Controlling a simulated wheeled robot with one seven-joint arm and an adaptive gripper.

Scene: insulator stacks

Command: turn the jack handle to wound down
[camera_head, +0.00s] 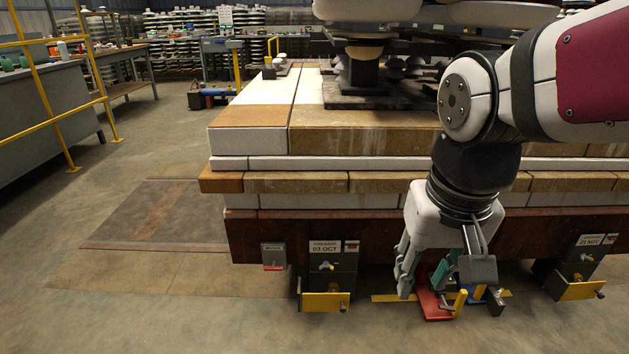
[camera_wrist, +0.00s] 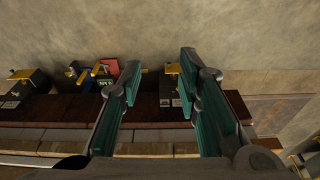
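A jack with a red base (camera_head: 432,307) and a yellow upright handle (camera_head: 460,302) stands on the floor at the front of the stack. A blue part (camera_head: 479,293) shows beside it, mostly behind my gripper. In the wrist view the red part (camera_wrist: 109,67), the yellow handle (camera_wrist: 96,69) and the blue part (camera_wrist: 84,77) lie left of my fingers. My gripper (camera_head: 447,284) points down in front of the stack, its fingers hiding part of the jack. In the wrist view my gripper (camera_wrist: 160,65) is open, with nothing held between its fingers. I cannot tell whether it touches the jack.
A black support marked 03 OCT (camera_head: 329,268) with a yellow plate stands left of the jack; another marked 21 NOV (camera_head: 582,268) stands right. The layered stack (camera_head: 270,215) overhangs behind. Floor (camera_head: 180,310) is clear at the front left. A yellow railing (camera_head: 45,123) stands far left.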

